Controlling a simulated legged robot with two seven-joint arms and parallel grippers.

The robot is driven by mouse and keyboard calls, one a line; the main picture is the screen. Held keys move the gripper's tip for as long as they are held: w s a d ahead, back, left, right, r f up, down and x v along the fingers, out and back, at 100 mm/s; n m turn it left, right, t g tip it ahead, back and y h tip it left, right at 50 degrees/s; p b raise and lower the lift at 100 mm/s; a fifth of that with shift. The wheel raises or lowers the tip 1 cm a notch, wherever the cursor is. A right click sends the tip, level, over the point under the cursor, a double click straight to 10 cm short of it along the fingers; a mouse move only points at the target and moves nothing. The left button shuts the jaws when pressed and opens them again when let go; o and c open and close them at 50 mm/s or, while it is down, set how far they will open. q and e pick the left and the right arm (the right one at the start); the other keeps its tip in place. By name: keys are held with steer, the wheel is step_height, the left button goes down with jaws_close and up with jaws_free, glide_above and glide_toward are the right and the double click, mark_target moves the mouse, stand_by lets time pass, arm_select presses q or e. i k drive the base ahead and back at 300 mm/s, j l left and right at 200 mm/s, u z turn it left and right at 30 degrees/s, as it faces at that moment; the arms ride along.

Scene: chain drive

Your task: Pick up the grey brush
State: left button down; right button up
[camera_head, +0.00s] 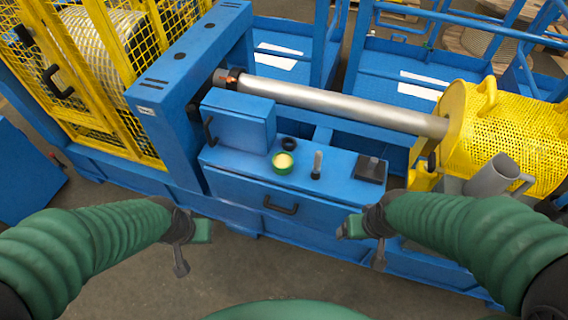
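The grey brush (317,162) looks like a small grey upright piece with a dark lower end, standing on the blue bench top (335,188). It is between a green cup with pale yellow contents (283,162) and a dark block (370,168). My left gripper (195,250) is in front of the bench, left of and nearer than the brush. Its fingers look apart and empty. My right gripper (365,246) is in front of the bench, to the right and nearer than the brush. Its fingers also look apart and empty. Neither touches the brush.
A black ring (288,144) lies behind the cup. A blue box (238,121) stands at the bench's left. A long metal roller (340,104) runs behind, towards a yellow perforated drum (510,135). A yellow cage (105,75) is left.

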mark_target(315, 174)
steer(key=i+j+z, duration=0.1)
steer(key=i+j, duration=0.35)
steer(key=i+j+z, duration=0.1)
steer(key=i+j, duration=0.3)
steer(key=j, duration=0.15)
